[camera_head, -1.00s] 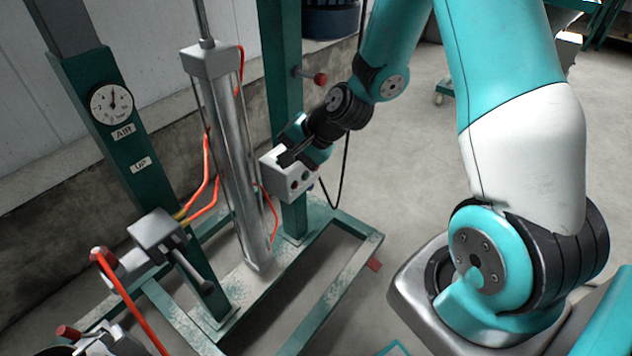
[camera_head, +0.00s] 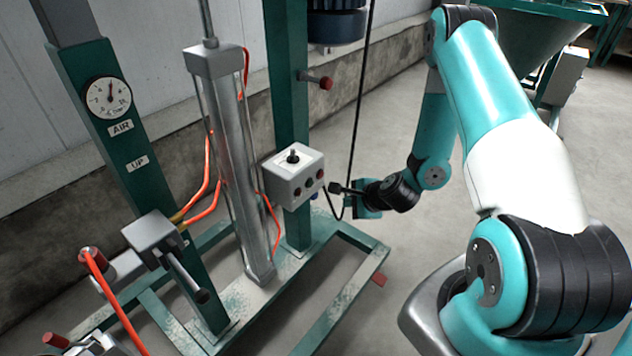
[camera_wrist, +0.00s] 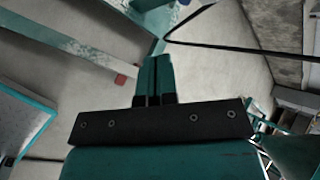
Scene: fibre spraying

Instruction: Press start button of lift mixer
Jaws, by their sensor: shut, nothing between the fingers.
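The lift mixer's grey control box (camera_head: 292,186) is fixed to a green post. It has a black knob (camera_head: 293,157) on top. In the wrist view my gripper's fingers (camera_wrist: 154,62) are together and empty. The button faces cannot be made out there.
A black cable (camera_head: 357,110) hangs behind my gripper. A red-tipped lever (camera_head: 325,83) sticks out above the box. A metal cylinder (camera_head: 232,170) stands left.

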